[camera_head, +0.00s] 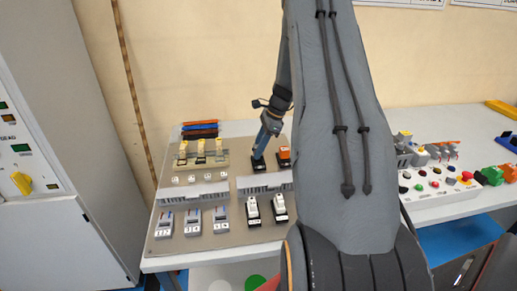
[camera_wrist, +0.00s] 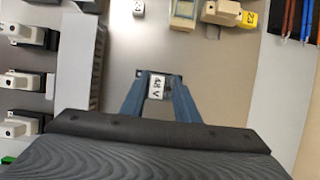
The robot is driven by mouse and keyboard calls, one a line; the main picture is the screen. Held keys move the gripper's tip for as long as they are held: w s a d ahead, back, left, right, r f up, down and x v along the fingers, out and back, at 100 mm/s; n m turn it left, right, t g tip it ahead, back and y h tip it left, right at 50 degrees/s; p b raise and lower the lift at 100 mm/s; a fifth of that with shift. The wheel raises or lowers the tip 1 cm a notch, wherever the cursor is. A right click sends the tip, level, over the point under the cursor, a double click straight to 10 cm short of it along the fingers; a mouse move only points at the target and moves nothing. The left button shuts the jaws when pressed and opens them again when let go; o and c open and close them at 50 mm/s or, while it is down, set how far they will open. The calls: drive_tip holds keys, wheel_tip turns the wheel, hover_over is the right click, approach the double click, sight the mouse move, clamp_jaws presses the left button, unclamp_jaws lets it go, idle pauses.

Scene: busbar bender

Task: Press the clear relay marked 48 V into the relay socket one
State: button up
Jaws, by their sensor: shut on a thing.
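My gripper (camera_wrist: 158,95) is shut on the relay (camera_wrist: 157,86), whose white label reads 48 V in the wrist view. The blue fingers stand on either side of it, and most of its body is hidden. In the head view my gripper (camera_head: 259,157) points down at the mounting plate (camera_head: 225,232), with a dark block at its fingertips. I cannot tell whether that block is the held relay or a socket, nor whether the relay touches the plate. I cannot make out which socket is number one.
An orange-topped relay (camera_head: 284,153) stands just right of my gripper. Grey slotted ducts (camera_head: 193,193) cross the plate. Yellowish clear parts (camera_head: 201,151) stand at the left, and black-and-white devices (camera_head: 280,207) in front. Coloured bars (camera_head: 200,130) lie behind. My arm hides the plate's right side.

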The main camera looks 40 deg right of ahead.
drive_tip(key=shift+f+b, duration=0.6)
drive_tip(key=shift+f, duration=0.65)
drive_tip(key=o, duration=1.2)
drive_tip(key=shift+b+v, duration=1.05)
drive_tip(key=shift+v, duration=2.85)
drive_tip(key=shift+s, duration=0.1)
